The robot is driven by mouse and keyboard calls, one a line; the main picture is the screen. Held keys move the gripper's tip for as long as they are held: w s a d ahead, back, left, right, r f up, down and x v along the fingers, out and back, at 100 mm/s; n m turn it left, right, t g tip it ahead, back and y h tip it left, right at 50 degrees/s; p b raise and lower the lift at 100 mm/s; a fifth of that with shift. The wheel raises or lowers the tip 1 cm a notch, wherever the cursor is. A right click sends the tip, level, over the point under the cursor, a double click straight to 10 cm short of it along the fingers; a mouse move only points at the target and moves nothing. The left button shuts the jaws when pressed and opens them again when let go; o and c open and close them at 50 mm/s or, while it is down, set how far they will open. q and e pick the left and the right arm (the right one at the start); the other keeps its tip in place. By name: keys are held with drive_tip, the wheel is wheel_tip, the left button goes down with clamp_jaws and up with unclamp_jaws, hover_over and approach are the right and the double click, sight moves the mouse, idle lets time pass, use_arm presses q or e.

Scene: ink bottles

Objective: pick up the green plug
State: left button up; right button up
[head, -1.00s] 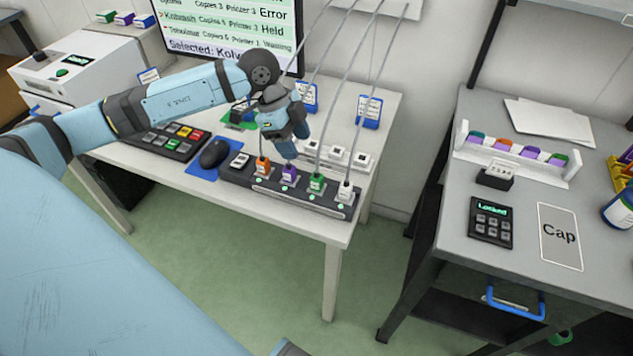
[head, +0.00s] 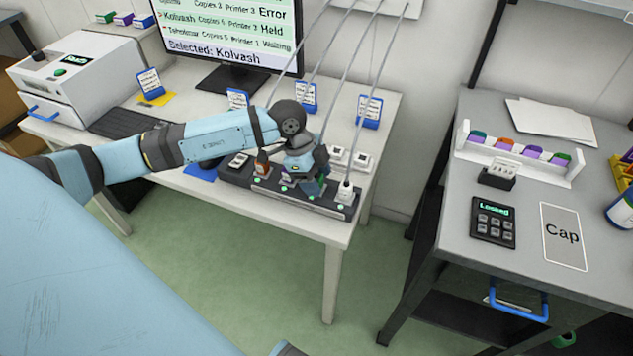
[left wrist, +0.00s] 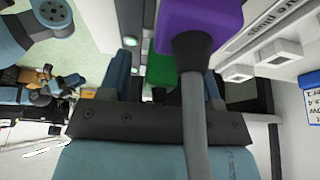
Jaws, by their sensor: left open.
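The green plug (left wrist: 160,68) shows between the two fingers of my open left gripper (left wrist: 166,82) in the left wrist view, partly hidden behind a grey cable. In the head view my left gripper (head: 309,184) is low over the power strip (head: 264,186) and hides most of the green plug. I cannot tell whether the fingers touch it. The purple plug (left wrist: 200,22) with its cable is large and close in the left wrist view, in front of the green one. My right gripper is not in view.
An orange plug (head: 262,163) stands left of my gripper and a white plug (head: 345,188) right of it, both on the strip. Thin cables rise behind. White switches (head: 360,160) and a blue label stand (head: 369,110) are at the back.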

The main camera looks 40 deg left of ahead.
use_arm(q)
drive_tip(key=c, duration=0.9)
drive_tip(key=shift+r, duration=0.2)
wheel_tip(320, 180, up, 20)
drive_tip(key=shift+f+p, duration=0.1)
drive_tip(key=shift+p, duration=1)
